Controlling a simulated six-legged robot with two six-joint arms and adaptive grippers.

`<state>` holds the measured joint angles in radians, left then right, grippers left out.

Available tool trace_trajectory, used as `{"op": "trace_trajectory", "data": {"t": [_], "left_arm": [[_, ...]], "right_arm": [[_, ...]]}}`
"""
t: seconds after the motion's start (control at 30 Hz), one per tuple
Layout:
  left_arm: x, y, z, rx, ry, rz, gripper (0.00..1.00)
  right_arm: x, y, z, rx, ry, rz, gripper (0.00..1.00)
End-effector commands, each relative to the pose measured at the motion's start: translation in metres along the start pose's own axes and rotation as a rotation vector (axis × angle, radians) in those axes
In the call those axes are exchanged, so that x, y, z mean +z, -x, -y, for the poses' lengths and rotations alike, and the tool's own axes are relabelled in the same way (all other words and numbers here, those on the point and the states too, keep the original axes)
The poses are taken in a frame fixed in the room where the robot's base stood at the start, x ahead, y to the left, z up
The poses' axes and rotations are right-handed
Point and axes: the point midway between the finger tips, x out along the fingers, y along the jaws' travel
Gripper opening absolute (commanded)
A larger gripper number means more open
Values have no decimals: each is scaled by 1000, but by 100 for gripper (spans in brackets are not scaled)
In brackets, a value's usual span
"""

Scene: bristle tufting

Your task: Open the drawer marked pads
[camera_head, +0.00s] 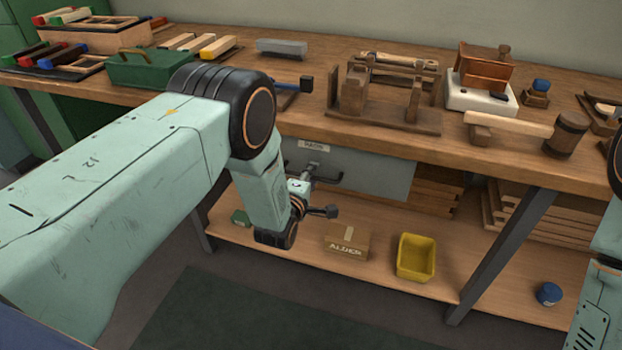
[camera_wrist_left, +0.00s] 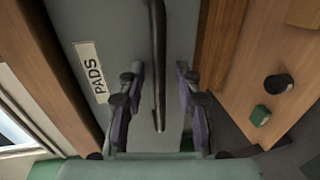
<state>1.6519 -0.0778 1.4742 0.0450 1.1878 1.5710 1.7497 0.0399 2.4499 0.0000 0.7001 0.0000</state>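The drawer (camera_head: 378,176) has a plain grey front and hangs under the workbench; it looks closed. Its white label (camera_head: 314,146) sits at the top of the front and reads PADS in the left wrist view (camera_wrist_left: 91,72). The dark bar handle (camera_wrist_left: 157,50) runs down the middle of that view. My left gripper (camera_wrist_left: 159,88) is open, one finger on each side of the handle, with a visible gap on both sides. In the head view the left gripper (camera_head: 309,173) is at the handle, partly hidden by my wrist. My right gripper is out of view.
The workbench (camera_head: 290,112) above carries a wooden jig (camera_head: 385,95), a mallet (camera_head: 566,134) and a green box (camera_head: 150,68). On the lower shelf (camera_head: 380,278) are an ALDER carton (camera_head: 347,242), a yellow bin (camera_head: 416,257) and a blue tin (camera_head: 549,293).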

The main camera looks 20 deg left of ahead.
Motion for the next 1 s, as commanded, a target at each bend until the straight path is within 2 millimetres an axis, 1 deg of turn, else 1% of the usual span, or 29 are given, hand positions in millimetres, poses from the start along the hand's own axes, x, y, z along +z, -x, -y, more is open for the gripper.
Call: {"op": "trace_trajectory", "data": {"t": [0.13,0.5,0.53,1.0], "left_arm": [[0,0,0,0,0,0,33],[0,0,0,0,0,0,2],[0,0,0,0,0,0,0],[0,0,0,0,0,1,0]], "right_arm": [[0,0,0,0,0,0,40],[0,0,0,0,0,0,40],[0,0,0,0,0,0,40],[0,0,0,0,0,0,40]]}}
